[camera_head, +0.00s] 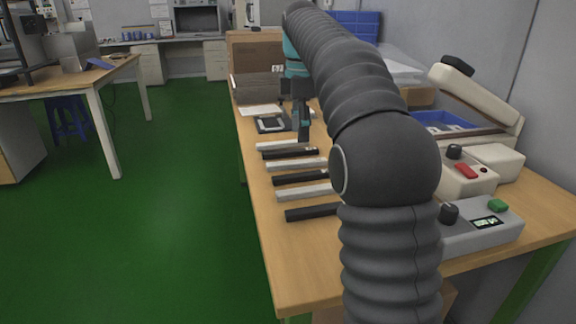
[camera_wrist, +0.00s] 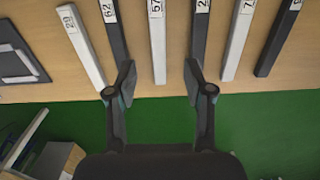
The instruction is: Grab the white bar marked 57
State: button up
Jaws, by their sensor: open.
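The white bar marked 57 (camera_wrist: 157,45) lies on the wooden table in the wrist view, between a black bar marked 62 (camera_wrist: 117,40) and another black bar (camera_wrist: 199,35). In the head view it appears to be the third bar from the far end (camera_head: 296,164). My gripper (camera_wrist: 158,74) is open and empty. Its two fingers appear on either side of the near end of the 57 bar in the wrist view. In the head view my gripper (camera_head: 303,136) hangs over the far part of the row. Its height above the bar is hard to tell.
Other bars, including a white one marked 29 (camera_wrist: 80,45), lie parallel and close by. A dark board (camera_head: 272,124) lies beyond the row. Grey and cream control boxes (camera_head: 478,232) stand on the right. Green floor (camera_head: 190,220) is open left of the table.

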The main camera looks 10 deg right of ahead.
aim_at(298, 161)
jog(key=shift+w+a+f+b, duration=0.1)
jog(key=shift+f+b, duration=0.25)
jog(key=shift+f, duration=1.6)
jog(key=shift+w+f+b, duration=0.1)
jog(key=shift+f+b, duration=0.25)
jog(key=shift+f, duration=1.55)
grip_shut()
